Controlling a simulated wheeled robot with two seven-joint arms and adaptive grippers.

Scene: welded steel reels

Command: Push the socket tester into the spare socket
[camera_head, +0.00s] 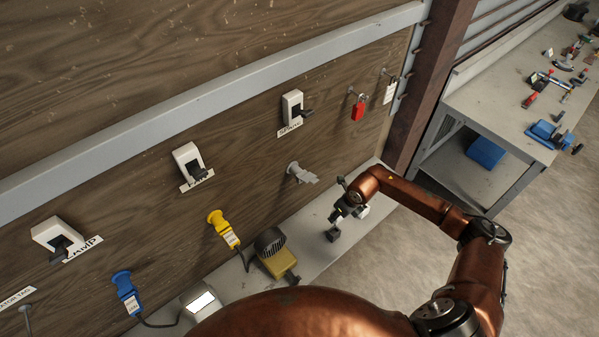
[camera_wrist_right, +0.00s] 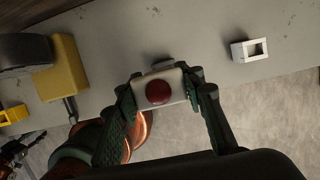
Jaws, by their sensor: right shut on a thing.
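My right gripper (camera_wrist_right: 166,86) is shut on the socket tester (camera_wrist_right: 172,78), a pale block with a round red button facing the wrist camera. In the head view my right gripper (camera_head: 341,214) hangs over the ledge below and right of the grey socket (camera_head: 300,173) on the wooden wall. That socket has no plug and cable like the blue and yellow ones. The tester is apart from it. The tester's far face is hidden in the wrist view, and it is too small to make out in the head view. My left gripper is not in view.
A yellow plug (camera_head: 224,228) and a blue plug (camera_head: 126,291) with cables sit along the wall. A yellow pedal-like unit (camera_head: 277,255) stands on the ledge. A white square frame (camera_wrist_right: 236,52) lies on the ledge. A red padlock (camera_head: 358,110) hangs above right.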

